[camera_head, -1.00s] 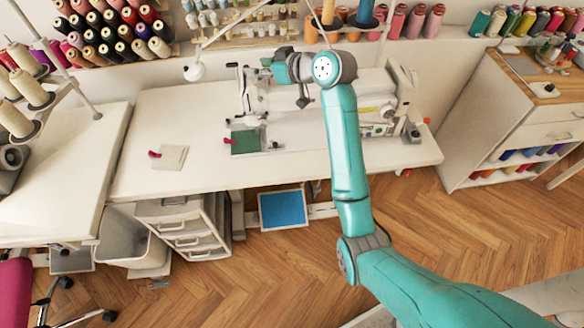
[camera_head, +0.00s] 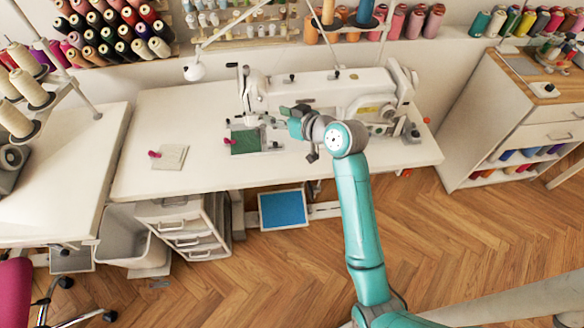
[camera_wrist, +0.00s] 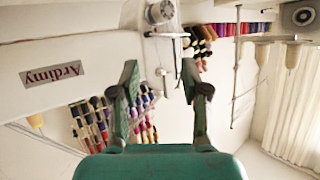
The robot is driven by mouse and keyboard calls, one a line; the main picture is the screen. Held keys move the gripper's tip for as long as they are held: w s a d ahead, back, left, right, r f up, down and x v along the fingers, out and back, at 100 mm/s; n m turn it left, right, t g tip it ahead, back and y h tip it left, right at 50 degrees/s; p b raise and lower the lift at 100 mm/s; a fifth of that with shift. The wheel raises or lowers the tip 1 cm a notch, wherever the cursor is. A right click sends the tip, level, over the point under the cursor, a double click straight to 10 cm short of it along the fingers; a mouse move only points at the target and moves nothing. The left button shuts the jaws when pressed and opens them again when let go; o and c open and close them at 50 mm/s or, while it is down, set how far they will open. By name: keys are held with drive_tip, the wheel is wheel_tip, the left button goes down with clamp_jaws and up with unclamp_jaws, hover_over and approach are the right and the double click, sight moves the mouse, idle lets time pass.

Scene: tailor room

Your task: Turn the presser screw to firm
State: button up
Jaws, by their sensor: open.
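The white sewing machine (camera_head: 325,90) stands on the table with its needle end to the left. My gripper (camera_head: 287,112) is in front of the machine, right of the needle end, pointing left. In the wrist view my gripper (camera_wrist: 160,80) has its two fingers well apart, with nothing held between them. A round metal knob (camera_wrist: 160,12) and thin metal parts (camera_wrist: 163,75) show beyond the fingers. The machine's white body with its "Ardimy" label (camera_wrist: 52,75) is at the left. I cannot tell which part is the presser screw or how it is set.
A green cloth piece (camera_head: 246,141) lies by the needle end, and a pale cloth square (camera_head: 172,157) lies farther left on the white table (camera_head: 150,115). A lamp (camera_head: 194,71) and thread racks stand behind. The table's left part is mostly clear.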

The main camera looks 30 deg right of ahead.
drive_tip(key=s+a+f+m+h, duration=0.1)
drive_tip(key=s+f+m+h, duration=0.1)
drive_tip(key=s+f, duration=0.7)
drive_tip(key=shift+s+a+f+t, duration=0.2)
drive_tip(key=shift+s+f+t, duration=0.15)
drive_tip(key=shift+s, duration=0.5)
